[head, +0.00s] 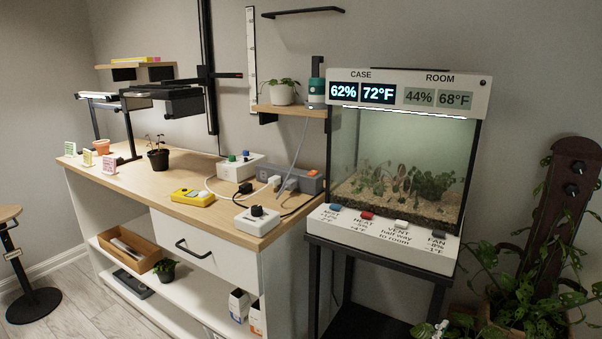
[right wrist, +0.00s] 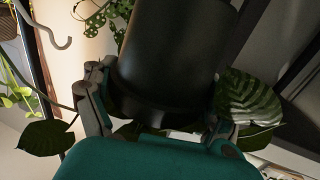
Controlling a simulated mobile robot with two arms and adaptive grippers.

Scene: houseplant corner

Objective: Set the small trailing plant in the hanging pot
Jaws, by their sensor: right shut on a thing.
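In the right wrist view my right gripper (right wrist: 160,112) is shut on a smooth black pot-like cylinder (right wrist: 168,55), one finger on each side. The far end of this black pot runs out of the top of the view, so its contents are hidden. Small spotted green leaves (right wrist: 97,18) show beside it at the upper left; I cannot tell whether they grow from it. A grey hook (right wrist: 60,40) is at the upper left, apart from the pot. I cannot make out the hanging pot for certain. Neither gripper shows clearly in the head view.
Large leaves (right wrist: 250,100) lie close behind the right gripper. In the head view, a wooden counter (head: 130,180) holds a potted seedling (head: 158,158) and plugs. A glass case (head: 405,165) stands right of it, and a large leafy plant (head: 490,290) fills the lower right.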

